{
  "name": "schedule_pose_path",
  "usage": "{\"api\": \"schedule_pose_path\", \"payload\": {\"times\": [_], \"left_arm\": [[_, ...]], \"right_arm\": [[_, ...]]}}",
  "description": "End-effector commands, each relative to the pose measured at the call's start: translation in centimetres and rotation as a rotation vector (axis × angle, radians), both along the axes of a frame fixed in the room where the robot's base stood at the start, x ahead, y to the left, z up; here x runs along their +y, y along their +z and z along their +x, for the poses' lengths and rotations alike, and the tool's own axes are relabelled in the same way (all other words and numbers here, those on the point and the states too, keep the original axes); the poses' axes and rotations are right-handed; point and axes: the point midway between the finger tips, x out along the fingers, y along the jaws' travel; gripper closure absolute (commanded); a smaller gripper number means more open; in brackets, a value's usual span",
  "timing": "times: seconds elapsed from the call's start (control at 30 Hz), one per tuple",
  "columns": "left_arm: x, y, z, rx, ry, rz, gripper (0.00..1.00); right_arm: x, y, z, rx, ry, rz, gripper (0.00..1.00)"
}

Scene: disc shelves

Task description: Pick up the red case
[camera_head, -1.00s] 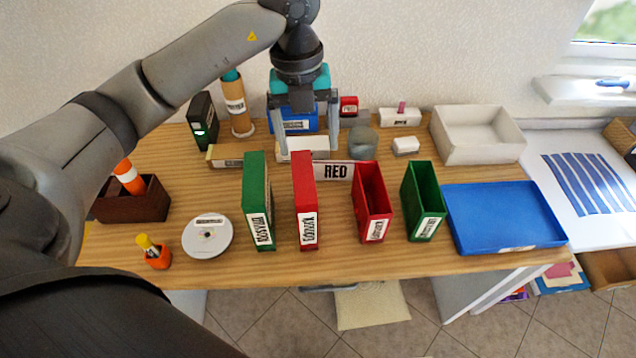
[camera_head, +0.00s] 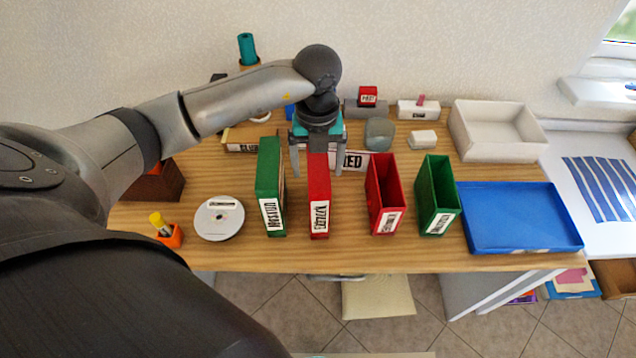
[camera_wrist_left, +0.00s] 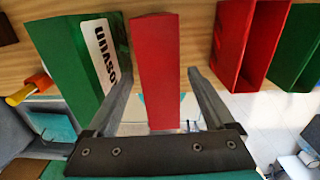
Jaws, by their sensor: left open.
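The red case (camera_head: 319,200) stands upright on the wooden table, between a green case (camera_head: 270,190) on its left and an open red holder (camera_head: 384,195) on its right. My left gripper (camera_head: 318,170) is above the red case, pointing down, with one finger on each side of its top. In the left wrist view the red case (camera_wrist_left: 157,70) sits between the two open fingers (camera_wrist_left: 160,95), with gaps visible on both sides. The green case (camera_wrist_left: 80,60) is close to the left finger there. My right gripper is not in view.
An open green holder (camera_head: 437,197) and a blue tray (camera_head: 520,218) stand to the right. A RED sign (camera_head: 362,163) stands behind. A white bin (camera_head: 497,131) is at the back right.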

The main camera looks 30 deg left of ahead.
Motion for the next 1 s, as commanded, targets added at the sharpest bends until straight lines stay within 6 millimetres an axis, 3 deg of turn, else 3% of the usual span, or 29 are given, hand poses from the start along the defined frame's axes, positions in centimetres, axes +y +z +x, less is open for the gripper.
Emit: {"api": "schedule_pose_path", "payload": {"times": [0.2, 0.47, 1.0], "left_arm": [[-0.1, -2.8, 0.0, 0.002, 0.000, 0.000, 0.12], [-0.1, -3.0, 0.0, 0.000, -0.002, 0.000, 0.12], [-0.1, -2.9, 0.0, 0.000, -0.001, 0.000, 0.73]], "right_arm": [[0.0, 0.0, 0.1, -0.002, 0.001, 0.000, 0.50], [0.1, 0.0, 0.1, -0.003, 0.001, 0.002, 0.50], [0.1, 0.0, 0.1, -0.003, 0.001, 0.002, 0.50]]}}
